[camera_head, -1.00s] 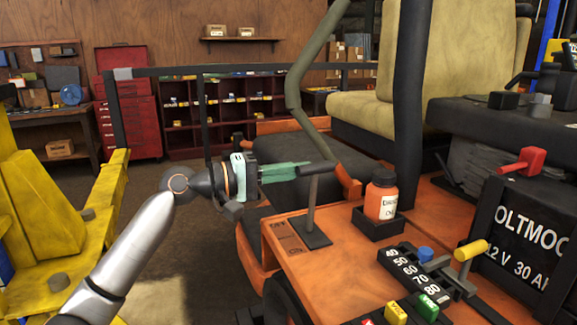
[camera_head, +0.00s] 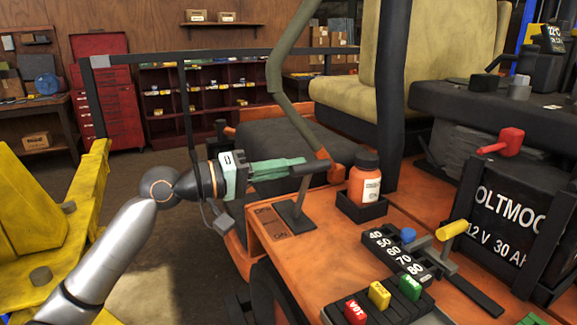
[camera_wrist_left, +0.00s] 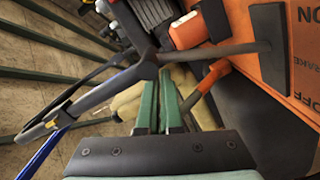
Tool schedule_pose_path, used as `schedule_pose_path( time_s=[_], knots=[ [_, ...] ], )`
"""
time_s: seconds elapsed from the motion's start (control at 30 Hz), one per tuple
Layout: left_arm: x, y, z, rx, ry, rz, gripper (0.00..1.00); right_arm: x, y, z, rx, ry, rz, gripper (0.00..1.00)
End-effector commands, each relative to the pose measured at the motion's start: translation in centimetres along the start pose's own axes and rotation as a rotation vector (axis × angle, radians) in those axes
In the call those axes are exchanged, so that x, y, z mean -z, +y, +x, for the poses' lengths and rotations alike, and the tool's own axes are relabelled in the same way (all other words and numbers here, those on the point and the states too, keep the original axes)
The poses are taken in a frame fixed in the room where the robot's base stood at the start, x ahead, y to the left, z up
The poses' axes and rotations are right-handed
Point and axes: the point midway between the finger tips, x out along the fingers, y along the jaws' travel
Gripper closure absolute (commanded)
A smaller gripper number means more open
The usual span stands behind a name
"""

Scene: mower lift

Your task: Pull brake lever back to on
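The brake lever (camera_head: 303,190) rises from a dark base plate on the orange deck and leans to the right. Its dark crossbar handle is at the top. OFF and ON labels (camera_head: 279,234) are printed on the deck beside the plate, ON nearer to me. My left gripper (camera_head: 298,165) comes in from the left with green fingers at the handle. The wrist view shows the fingers (camera_wrist_left: 160,80) close together with a narrow gap, apparently shut on the handle end; the lever's stem (camera_wrist_left: 215,50) runs right to its plate. The fingers partly hide the handle. My right gripper is not in view.
An orange bottle (camera_head: 366,180) stands in a black holder right of the lever. A height selector with a yellow-handled lever (camera_head: 453,230) and coloured switches (camera_head: 380,294) lie nearer. A bent grey-green bar (camera_head: 275,75) rises behind. A yellow lift (camera_head: 45,220) stands at left.

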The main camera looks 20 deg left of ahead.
Motion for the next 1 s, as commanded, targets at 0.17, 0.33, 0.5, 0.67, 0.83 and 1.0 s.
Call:
schedule_pose_path(
  time_s=[0.17,0.33,0.5,0.67,0.83,1.0],
  knots=[
    [-1.0,-0.3,0.2,0.006,-0.026,-0.006,1.0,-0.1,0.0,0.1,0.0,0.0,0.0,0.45],
    [-1.0,-0.7,-1.4,0.008,-0.024,-0.006,1.0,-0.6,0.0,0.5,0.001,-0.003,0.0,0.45],
    [-0.8,-0.9,-4.5,0.01,-0.019,-0.005,1.0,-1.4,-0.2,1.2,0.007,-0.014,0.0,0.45],
    [-0.5,-0.7,-7.5,0.007,-0.012,-0.003,1.0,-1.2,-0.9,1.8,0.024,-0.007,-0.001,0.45],
    [-0.2,-0.6,-10.0,0.004,-0.007,-0.003,1.0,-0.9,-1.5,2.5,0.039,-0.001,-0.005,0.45],
    [0.0,-0.4,-11.7,0.002,-0.003,-0.004,1.0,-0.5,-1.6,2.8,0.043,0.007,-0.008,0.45]
  ],
)
